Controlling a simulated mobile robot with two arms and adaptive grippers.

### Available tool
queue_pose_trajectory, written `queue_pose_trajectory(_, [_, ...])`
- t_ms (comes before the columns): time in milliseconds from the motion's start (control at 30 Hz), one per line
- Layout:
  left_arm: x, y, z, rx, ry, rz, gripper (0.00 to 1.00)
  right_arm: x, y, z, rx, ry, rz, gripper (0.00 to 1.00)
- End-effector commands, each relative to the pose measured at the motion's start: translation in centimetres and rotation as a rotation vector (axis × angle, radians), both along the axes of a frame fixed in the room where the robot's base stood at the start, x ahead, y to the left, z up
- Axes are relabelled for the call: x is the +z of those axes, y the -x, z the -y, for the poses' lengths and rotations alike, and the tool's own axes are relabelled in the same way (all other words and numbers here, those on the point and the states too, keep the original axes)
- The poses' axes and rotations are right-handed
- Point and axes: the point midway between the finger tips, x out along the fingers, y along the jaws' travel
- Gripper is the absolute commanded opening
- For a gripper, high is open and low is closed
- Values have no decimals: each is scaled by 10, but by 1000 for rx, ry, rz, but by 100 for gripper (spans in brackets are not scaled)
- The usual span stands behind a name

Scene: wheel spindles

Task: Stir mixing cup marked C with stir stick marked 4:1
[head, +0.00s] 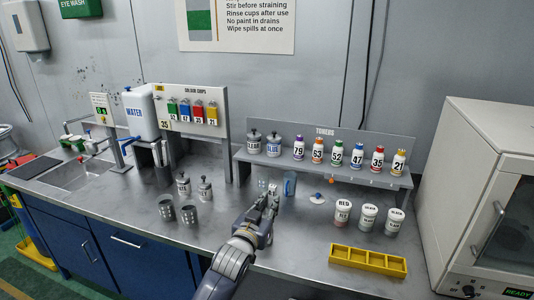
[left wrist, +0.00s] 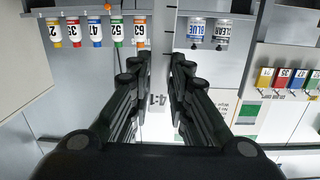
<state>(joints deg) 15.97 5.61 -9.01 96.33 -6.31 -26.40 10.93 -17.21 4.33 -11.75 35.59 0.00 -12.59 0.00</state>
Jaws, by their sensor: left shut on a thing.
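My left gripper (head: 271,192) is over the middle of the counter, in front of the toner shelf. In the left wrist view its fingers (left wrist: 160,62) are shut on a pale stir stick (left wrist: 157,102) marked 4:1. In the head view the stick is hard to make out. A blue translucent cup (head: 290,184) stands just right of the gripper. Another bluish cup shape (head: 262,183) shows just behind the fingers, partly hidden. I cannot read a C on any cup. My right gripper is not in view.
A toner shelf (head: 405,181) holds several numbered bottles and two lidded cans. Three labelled jars (head: 369,216) and a yellow tray (head: 368,261) are at right. The front counter between is clear.

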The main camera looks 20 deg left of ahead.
Motion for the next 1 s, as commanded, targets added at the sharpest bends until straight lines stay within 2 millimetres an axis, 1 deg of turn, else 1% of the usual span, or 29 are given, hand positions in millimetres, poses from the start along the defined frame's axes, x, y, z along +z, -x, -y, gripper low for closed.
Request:
queue_pose_trajectory(33, [26, -18, -6, 6, -6, 0, 0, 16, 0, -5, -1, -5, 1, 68])
queue_pose_trajectory(100, [42, -38, -12, 13, -10, -8, 0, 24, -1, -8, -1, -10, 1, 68])
queue_pose_trajectory(200, [61, -58, -21, 23, -14, -17, 0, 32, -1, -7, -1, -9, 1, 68])
queue_pose_trajectory(333, [73, -72, -27, 30, -14, -25, 0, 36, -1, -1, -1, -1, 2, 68])
queue_pose_trajectory(467, [72, -76, -29, 34, -13, -27, 0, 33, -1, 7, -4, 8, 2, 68])
queue_pose_trajectory(633, [60, -75, -29, 33, -13, -26, 0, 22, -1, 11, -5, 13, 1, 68])
queue_pose_trajectory(1000, [30, -75, -29, 33, -13, -25, 0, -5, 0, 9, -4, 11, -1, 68])
